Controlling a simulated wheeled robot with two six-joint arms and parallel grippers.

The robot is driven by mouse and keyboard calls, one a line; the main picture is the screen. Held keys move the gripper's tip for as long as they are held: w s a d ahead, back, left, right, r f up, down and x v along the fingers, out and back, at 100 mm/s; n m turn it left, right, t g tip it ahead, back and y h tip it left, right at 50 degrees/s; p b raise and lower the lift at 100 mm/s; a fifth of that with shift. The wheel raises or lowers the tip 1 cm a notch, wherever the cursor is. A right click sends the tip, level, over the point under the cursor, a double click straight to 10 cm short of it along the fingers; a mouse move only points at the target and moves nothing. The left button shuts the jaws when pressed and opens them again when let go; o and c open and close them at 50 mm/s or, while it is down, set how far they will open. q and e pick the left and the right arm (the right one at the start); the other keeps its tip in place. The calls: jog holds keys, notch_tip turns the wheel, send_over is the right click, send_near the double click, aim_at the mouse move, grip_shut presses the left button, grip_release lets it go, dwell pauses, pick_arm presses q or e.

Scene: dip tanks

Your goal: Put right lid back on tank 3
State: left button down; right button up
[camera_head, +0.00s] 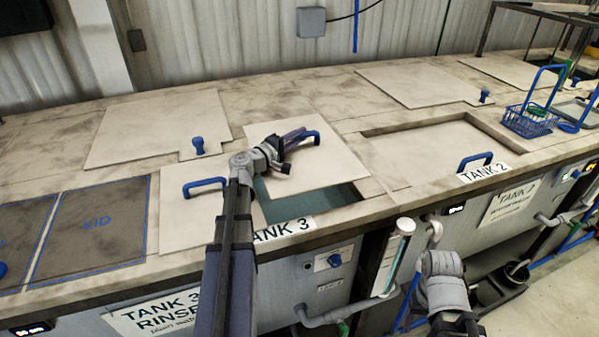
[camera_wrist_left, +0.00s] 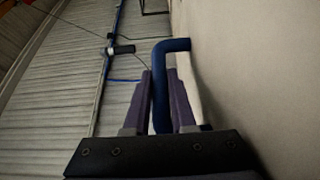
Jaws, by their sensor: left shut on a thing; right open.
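My left gripper (camera_head: 295,139) is shut on the blue handle (camera_head: 313,137) of the white right lid (camera_head: 322,170). In the left wrist view the handle (camera_wrist_left: 164,85) stands between the fingers, with the lid's pale face (camera_wrist_left: 240,70) to the right. The lid lies over the back part of the tank 3 opening (camera_head: 309,206), set back from its front edge. Teal liquid shows in front and to the left. I cannot tell if the lid touches the deck. My right arm shows at the bottom; its fingers are not visible.
The left lid (camera_head: 177,223) of tank 3, with a blue handle, lies to the left. Another white panel (camera_head: 150,125) with a blue knob lies behind. A recessed lid (camera_head: 430,148) of tank 2 and a blue basket (camera_head: 530,120) are to the right.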

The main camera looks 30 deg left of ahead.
pick_arm(q)
jog(key=shift+f+b, duration=2.85)
jog(key=shift+f, duration=0.15)
jog(key=shift+f, duration=0.1)
notch_tip(320, 180, down, 4)
jog(key=b, duration=0.3)
jog(key=shift+r+b, duration=0.25)
jog(key=shift+b, duration=0.1)
jog(key=shift+f, duration=0.2)
jog(key=c, duration=0.8)
grip_release()
jog(key=shift+s, duration=0.1)
jog(key=shift+o, duration=0.2)
send_near(298, 150)
jog(key=f, duration=0.3)
jog(key=s+a+f, duration=0.1)
jog(key=f, duration=0.1)
jog(key=shift+f, duration=0.15)
